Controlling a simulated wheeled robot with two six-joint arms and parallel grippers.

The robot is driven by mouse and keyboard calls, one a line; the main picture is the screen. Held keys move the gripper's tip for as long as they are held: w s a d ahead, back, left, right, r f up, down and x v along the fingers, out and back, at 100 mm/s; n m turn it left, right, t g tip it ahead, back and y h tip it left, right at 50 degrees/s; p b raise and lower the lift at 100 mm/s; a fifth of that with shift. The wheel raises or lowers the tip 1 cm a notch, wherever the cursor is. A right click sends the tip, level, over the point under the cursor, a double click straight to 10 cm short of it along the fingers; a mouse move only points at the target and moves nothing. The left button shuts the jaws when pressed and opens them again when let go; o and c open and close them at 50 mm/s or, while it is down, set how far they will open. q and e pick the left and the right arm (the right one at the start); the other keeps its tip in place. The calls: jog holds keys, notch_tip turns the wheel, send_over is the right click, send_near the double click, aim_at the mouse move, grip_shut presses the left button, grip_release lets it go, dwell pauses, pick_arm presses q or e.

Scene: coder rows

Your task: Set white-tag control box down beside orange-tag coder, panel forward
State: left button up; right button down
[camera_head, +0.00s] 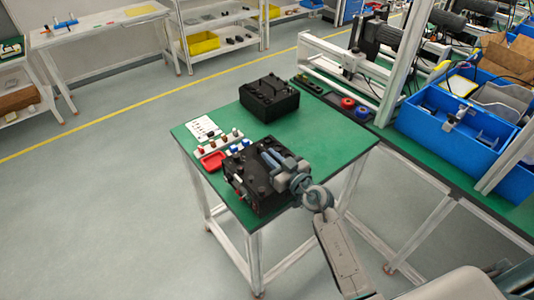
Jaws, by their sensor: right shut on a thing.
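Two black boxes are on the green-topped table. The near black box (248,188) is at the table's front, with small red and white marks low on its left-hand face. My right gripper (271,162) is over its top and shut on it, covering part of the top. I cannot tell whether its underside touches the table. The far black box (269,100) stands towards the back of the table, with a clear gap between the two. The tags are too small to read, so I cannot tell which is the coder. My left gripper is not in view.
A white card (203,129), a red tray (213,161) and several small knobs (222,144) lie along the table's left edge. Bare green tabletop (325,138) is free on the right. A bench with a blue bin (447,123) and a white frame adjoins at right.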

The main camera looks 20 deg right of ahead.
jog(key=r+v, duration=0.2)
jog(key=v, duration=1.1)
jog(key=a+y+b, duration=0.1)
jog(key=b, duration=0.1)
jog(key=a+r+n+b, duration=0.1)
jog(key=a, duration=0.1)
jog(key=a+g+y+b, duration=0.1)
jog(key=b, duration=0.1)
jog(key=shift+s+a+r+n+y+b, duration=0.2)
jog(key=shift+a+r+n+y+b, duration=0.1)
jog(key=shift+n+b, duration=0.1)
jog(key=shift+a+f, duration=0.1)
